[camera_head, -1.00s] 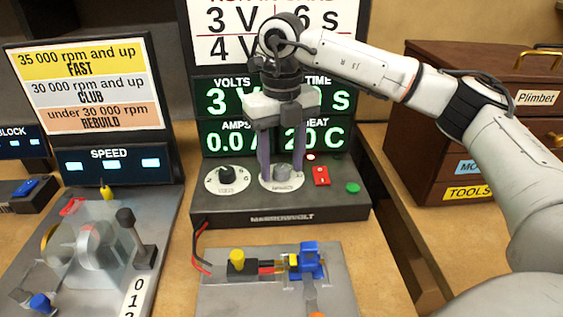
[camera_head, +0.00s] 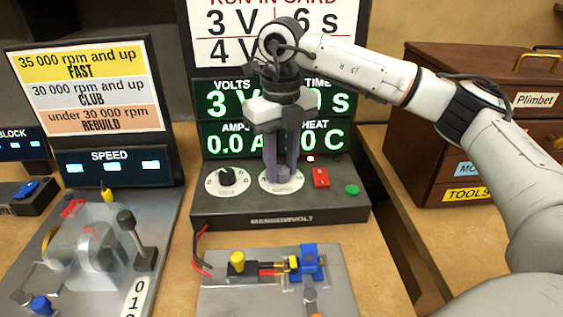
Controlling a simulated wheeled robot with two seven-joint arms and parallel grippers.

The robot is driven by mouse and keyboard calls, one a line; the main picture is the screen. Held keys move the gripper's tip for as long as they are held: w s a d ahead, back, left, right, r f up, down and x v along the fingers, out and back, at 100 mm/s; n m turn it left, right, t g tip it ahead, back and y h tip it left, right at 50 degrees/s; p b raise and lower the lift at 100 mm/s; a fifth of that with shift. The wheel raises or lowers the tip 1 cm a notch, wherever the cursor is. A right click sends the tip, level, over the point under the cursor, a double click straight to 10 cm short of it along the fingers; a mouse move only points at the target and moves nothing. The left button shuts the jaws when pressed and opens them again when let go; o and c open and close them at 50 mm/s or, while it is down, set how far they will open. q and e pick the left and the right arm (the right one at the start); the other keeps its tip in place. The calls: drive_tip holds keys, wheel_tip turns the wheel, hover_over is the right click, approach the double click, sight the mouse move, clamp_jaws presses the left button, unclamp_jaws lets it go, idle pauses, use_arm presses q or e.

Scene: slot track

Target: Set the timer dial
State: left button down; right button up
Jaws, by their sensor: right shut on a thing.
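The timer dial (camera_head: 268,184) is a white round scale with a small grey knob (camera_head: 284,171), on the sloped front of the grey power supply (camera_head: 225,206). My right gripper (camera_head: 281,172) reaches down from above, its purple fingers shut on this knob. The fingers hide part of the knob and scale, so I cannot read its setting. The green display (camera_head: 224,100) above shows 3 V; the gripper covers most of the TIME number, leaving "s" visible. My left gripper is not in view.
A black volts knob (camera_head: 227,176) sits left of the timer dial. A red switch (camera_head: 321,177) and green button (camera_head: 352,190) are on its right. A motor stand (camera_head: 335,280) lies in front. The speed rig (camera_head: 160,230) stands left, a wooden drawer cabinet (camera_head: 430,120) right.

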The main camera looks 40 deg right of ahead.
drive_tip(key=n+p, duration=0.1)
drive_tip(key=n, duration=0.2)
drive_tip(key=shift+r, duration=0.1)
drive_tip(key=n, duration=0.3)
drive_tip(key=shift+p, duration=0.3)
drive_tip(key=n, duration=0.4)
drive_tip(key=shift+n+p, duration=0.3)
drive_tip(key=shift+p, duration=0.05)
drive_tip(key=n, duration=0.4)
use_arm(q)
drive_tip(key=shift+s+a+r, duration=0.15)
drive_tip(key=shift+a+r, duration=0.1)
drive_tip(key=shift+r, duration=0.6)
use_arm(e)
drive_tip(key=shift+n, duration=0.8)
drive_tip(key=o, duration=1.1)
drive_tip(key=shift+c, duration=0.2)
